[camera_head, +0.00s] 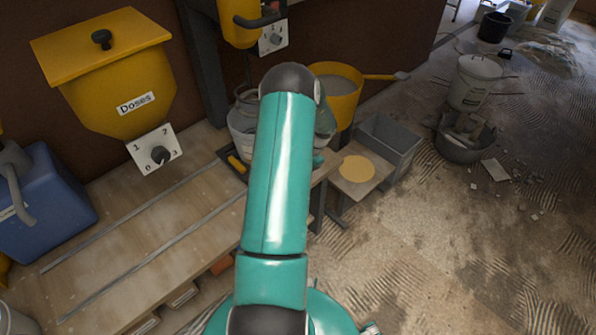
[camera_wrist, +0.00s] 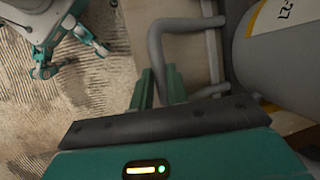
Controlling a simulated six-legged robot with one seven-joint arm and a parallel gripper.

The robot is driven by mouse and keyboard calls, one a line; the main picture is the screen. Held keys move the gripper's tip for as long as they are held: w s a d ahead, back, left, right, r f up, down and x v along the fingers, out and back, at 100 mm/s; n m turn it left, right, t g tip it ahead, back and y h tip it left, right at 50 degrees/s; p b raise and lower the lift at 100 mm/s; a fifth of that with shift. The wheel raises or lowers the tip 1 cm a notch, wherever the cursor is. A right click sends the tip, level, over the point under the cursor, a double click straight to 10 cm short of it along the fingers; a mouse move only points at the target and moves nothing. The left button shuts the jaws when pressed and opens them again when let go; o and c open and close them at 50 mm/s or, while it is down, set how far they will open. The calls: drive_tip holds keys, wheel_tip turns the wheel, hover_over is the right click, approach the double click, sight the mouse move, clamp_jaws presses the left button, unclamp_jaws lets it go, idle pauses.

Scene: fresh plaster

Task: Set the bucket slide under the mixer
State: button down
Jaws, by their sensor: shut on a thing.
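The bucket slide (camera_head: 226,156) shows as a dark tray at the right end of the bench rails, partly behind my arm. A clear-grey bucket (camera_head: 238,128) stands on it. A yellow machine with a dial (camera_head: 240,25), perhaps the mixer, hangs above that end and is cut off by the top edge. In the wrist view my gripper (camera_wrist: 160,88) is shut on a grey bent handle (camera_wrist: 157,48), apparently the slide's. A grey cylinder with a yellow-edged label (camera_wrist: 285,50) is close on the right.
Two metal rails (camera_head: 130,218) run along the wooden bench. A yellow hopper marked "Doses" (camera_head: 120,95) hangs over its left part. A blue container (camera_head: 45,205) stands left. A yellow tub (camera_head: 340,95), a grey bin (camera_head: 392,145) and a low stand (camera_head: 355,180) are right of my arm. Open floor lies lower right.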

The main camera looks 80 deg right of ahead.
drive_tip(key=shift+s+d, duration=0.15)
drive_tip(key=shift+d, duration=0.05)
idle(0.3)
drive_tip(key=c, duration=1.4)
unclamp_jaws()
drive_tip(key=shift+o, duration=0.2)
drive_tip(key=v, duration=1.3)
drive_tip(key=shift+r, duration=0.45)
drive_tip(key=shift+s, duration=0.1)
